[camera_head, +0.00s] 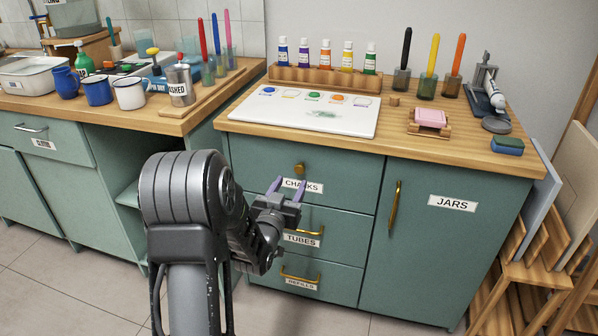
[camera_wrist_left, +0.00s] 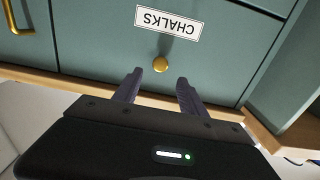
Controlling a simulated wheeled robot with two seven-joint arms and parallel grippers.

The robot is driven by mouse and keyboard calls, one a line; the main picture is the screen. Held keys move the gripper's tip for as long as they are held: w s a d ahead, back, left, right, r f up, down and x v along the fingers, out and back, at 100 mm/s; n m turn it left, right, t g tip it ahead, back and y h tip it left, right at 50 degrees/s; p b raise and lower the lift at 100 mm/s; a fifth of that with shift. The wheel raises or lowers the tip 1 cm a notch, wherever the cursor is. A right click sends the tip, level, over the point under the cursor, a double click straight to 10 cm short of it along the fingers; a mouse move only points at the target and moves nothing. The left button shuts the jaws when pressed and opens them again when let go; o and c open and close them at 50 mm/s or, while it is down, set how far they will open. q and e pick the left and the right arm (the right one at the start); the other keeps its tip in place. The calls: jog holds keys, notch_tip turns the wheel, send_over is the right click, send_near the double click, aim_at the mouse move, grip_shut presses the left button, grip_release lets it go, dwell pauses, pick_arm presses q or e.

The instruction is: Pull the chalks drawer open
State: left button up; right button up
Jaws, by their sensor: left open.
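The chalks drawer (camera_head: 335,188) is the top drawer of the green cabinet and looks shut. It has a round brass knob (camera_head: 300,168) and a white CHALKS label below the knob. My left gripper (camera_head: 287,184) is in front of the drawer, its purple fingers covering part of the label in the head view. In the left wrist view, the knob (camera_wrist_left: 161,64) lies just beyond and between the fingertips (camera_wrist_left: 160,76), and the label (camera_wrist_left: 168,22) shows upside down. The left gripper is open and holds nothing. My right gripper is not seen.
Below are the TUBES drawer (camera_head: 340,237) and REFILLS drawer (camera_head: 335,279) with brass bar handles. To the right is the JARS door (camera_head: 440,245) with a brass handle (camera_head: 394,205). The wooden top above holds a paint palette (camera_head: 330,118), bottles and brush jars. A wooden rack (camera_head: 530,270) stands at the right.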

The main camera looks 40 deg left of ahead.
aim_at(299, 170)
pick_arm(q)
jog(key=x, duration=0.7)
jog(key=shift+w+a, duration=0.1)
jog(key=shift+w, duration=0.1)
jog(key=shift+c, duration=0.4)
grip_shut()
dwell(0.8)
